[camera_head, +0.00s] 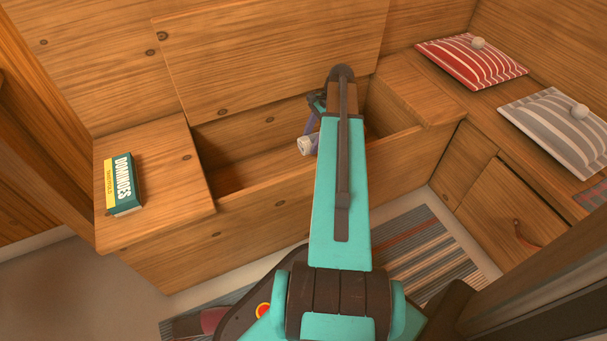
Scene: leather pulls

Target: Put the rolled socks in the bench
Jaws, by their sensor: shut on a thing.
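The wooden bench (240,215) stands against the back wall. Its lid (265,60) is raised and leans on the wall, so the compartment (250,150) is open. My teal arm reaches over the bench's front wall. My gripper (309,132) is over the right half of the opening, mostly hidden behind my arm. It is shut on the rolled socks (305,146), a small pale roll that shows just left of my arm. I cannot tell how far the socks are above the compartment floor.
A dominoes box (124,184) lies on the bench top left of the opening. A red striped cushion (471,61) and a grey striped cushion (556,126) lie on the right-hand seat, above a cupboard door (510,210). A striped rug (425,255) covers the floor.

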